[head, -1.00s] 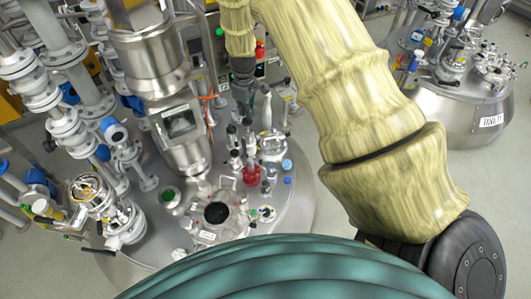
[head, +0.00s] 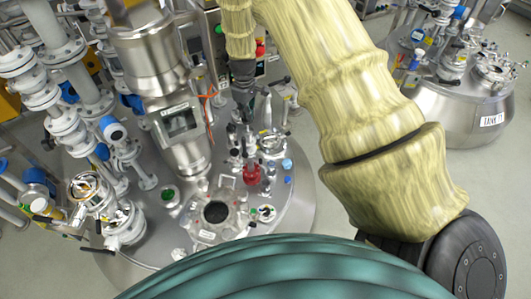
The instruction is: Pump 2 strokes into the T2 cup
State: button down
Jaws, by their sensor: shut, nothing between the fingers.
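My gripper (head: 245,108) is small and dark in the head view, reaching down from my arm. It is shut and holds nothing. Its tip is just above the dark pump tops around a red bottle (head: 251,175). The bottle stands upright on the round steel vessel lid (head: 292,205). I cannot tell whether the tip touches a pump head. Several small containers stand close together there, partly hiding each other. The T2 cup cannot be told apart among them, as no label is readable.
A steel column with a sight window (head: 181,121) rises left of the bottles. An open round port (head: 215,212) lies in front. White valves and pipes (head: 118,135) crowd the left.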

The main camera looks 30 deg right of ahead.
aim_at(247, 121)
jog(key=shift+s+f+b, duration=0.1)
jog(key=shift+f+b, duration=0.9)
jog(key=shift+f, duration=1.25)
jog(key=shift+r, duration=0.1)
jog(key=shift+r+p, duration=1.95)
jog(key=shift+r, duration=1.1)
jog(key=shift+f, duration=0.25)
jog(key=shift+f+b, duration=1.5)
jog(key=shift+f, duration=1.35)
jog(key=shift+r+p, duration=1.85)
jog(key=shift+r, duration=1.2)
